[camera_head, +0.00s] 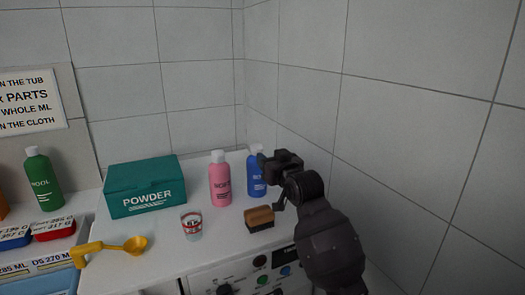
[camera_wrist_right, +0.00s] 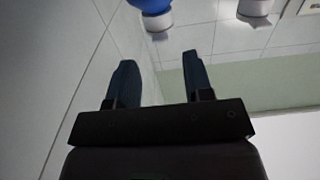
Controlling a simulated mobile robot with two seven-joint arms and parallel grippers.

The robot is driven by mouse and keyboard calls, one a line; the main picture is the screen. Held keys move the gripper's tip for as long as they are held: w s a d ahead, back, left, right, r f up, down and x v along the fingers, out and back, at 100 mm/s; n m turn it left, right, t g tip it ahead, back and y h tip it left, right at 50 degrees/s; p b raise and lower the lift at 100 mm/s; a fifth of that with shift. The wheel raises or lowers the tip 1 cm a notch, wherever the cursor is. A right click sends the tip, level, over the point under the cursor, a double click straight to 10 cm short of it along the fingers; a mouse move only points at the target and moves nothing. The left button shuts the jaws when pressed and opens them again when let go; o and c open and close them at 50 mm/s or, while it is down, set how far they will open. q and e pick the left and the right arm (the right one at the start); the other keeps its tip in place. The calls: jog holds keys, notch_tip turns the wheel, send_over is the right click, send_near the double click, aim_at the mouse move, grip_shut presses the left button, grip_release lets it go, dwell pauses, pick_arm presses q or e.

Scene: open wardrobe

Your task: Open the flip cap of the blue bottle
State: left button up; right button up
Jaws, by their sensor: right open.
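The blue bottle (camera_head: 256,184) stands upright on the white top near the wall corner, its white cap (camera_head: 256,149) partly beside my right gripper (camera_head: 270,168). The gripper hides part of the bottle's right side. In the right wrist view, the blue bottle (camera_wrist_right: 150,5) shows at the top edge with its white cap (camera_wrist_right: 157,22) beyond the fingers. My right gripper (camera_wrist_right: 158,80) is open, with nothing between its fingers. I cannot tell whether the cap's lid is shut. My left gripper is out of view.
A pink bottle (camera_head: 220,184) stands left of the blue one, with a brown brush (camera_head: 259,219) in front. A measuring cup (camera_head: 191,225), a green powder box (camera_head: 144,186) and a yellow scoop (camera_head: 112,246) are further left. The tiled wall (camera_head: 390,140) is close on the right.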

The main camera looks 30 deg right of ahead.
aim_at(261, 150)
jog(key=shift+w+d+p, duration=0.2)
jog(key=shift+w+p, duration=0.1)
jog(key=shift+w, duration=2.3)
jog(key=shift+c, duration=0.5)
grip_shut()
